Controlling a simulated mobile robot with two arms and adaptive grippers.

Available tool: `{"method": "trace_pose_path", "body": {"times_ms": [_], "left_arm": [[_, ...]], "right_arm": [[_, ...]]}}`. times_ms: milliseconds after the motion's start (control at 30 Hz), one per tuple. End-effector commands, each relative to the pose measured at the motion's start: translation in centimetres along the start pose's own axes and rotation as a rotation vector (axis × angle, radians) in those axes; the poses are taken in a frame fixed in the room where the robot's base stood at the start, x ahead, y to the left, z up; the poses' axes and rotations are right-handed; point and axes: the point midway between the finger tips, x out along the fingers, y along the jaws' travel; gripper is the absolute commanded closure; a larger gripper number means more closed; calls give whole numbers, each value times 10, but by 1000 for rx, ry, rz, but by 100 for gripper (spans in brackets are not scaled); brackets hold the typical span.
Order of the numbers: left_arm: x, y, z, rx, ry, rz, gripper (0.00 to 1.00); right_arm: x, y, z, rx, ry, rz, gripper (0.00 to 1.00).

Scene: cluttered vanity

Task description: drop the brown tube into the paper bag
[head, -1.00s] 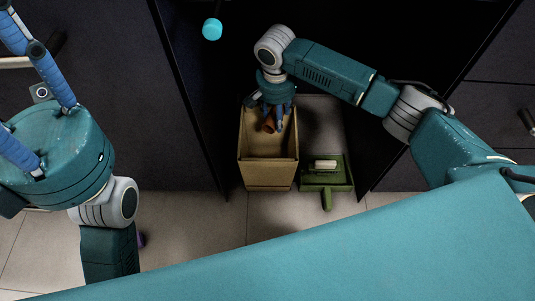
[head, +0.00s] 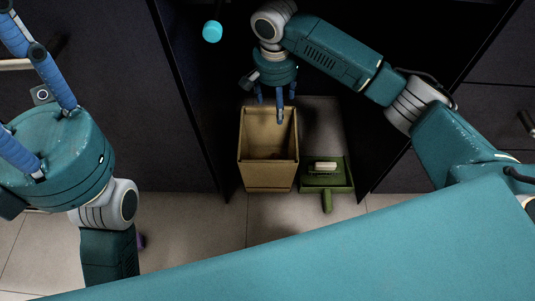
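The paper bag (head: 268,177) is a tan, open-topped bag standing upright on the floor inside the dark vanity recess. My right gripper (head: 275,106) is above the bag's back edge, with its blue fingers spread and nothing visible between them. The brown tube is not visible now. The bag's front wall and shadow hide part of its inside, so I cannot make out the tube there. My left gripper (head: 18,90) is at the left edge, well away from the bag. Its blue fingers are spread apart, with their tips cut off by the frame.
A green dustpan-like tray (head: 327,180) with a pale block (head: 325,165) sits just right of the bag. A cyan round-ended object (head: 212,31) is at the top. Dark cabinet walls flank the recess.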

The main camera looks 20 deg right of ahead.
Motion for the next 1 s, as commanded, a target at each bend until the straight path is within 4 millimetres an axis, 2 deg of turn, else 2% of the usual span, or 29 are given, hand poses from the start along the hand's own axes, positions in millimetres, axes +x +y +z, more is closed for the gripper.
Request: {"method": "trace_pose_path", "body": {"times_ms": [100, 300, 1000], "left_arm": [[0, 0, 0, 0, 0, 0, 60], [0, 0, 0, 0, 0, 0, 60], [0, 0, 0, 0, 1, -1, 60]], "right_arm": [[-23, -1, 0, -1, 1, -3, 31], [-43, -1, 0, -1, 0, -2, 31], [-45, 0, 0, -1, -1, 1, 31]]}}
